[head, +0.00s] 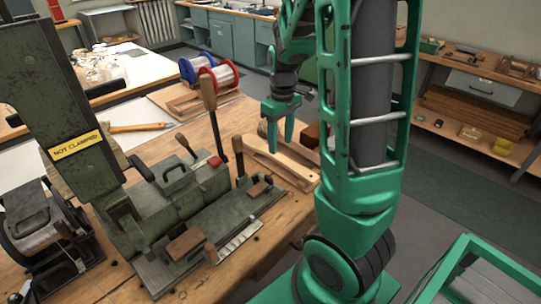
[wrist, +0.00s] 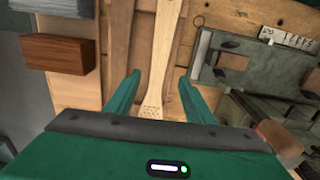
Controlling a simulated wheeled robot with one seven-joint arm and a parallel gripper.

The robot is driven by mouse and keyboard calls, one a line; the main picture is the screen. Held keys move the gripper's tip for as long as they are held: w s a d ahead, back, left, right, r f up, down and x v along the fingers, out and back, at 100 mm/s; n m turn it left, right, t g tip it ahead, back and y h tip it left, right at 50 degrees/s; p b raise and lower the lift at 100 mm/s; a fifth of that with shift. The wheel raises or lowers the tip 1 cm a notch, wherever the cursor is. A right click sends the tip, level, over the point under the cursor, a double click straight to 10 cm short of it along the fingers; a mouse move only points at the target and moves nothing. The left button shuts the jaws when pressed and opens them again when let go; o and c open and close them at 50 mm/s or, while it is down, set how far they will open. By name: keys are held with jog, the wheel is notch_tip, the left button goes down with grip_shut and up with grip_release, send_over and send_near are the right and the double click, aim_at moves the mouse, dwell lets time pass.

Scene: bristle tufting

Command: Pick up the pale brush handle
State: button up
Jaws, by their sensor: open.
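The pale brush handle (head: 287,166) lies on a wooden board on the bench, right of the green machine. In the wrist view the pale brush handle (wrist: 160,60) runs lengthwise away from me, with small holes in its wider near end. My gripper (head: 280,138) is above the handle, pointing down. In the wrist view my gripper (wrist: 159,88) is open, with its two green fingers on either side of the handle's line and nothing held between them. I cannot tell how far above the handle the fingertips are.
A machine (head: 175,190) with upright levers and a "NOT CLAMPED" sign (head: 78,146) stands to the left. A reddish-brown block (wrist: 58,52) sits beside the board. Blue-ended and red-ended spools (head: 220,76) stand behind. A green frame (head: 480,262) is at lower right.

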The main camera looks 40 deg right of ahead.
aim_at(282, 158)
jog(key=shift+s+d+f, duration=0.1)
jog(key=shift+f, duration=1.35)
jog(key=shift+s+d+f, duration=0.1)
jog(key=shift+f, duration=1.35)
jog(key=c, duration=1.2)
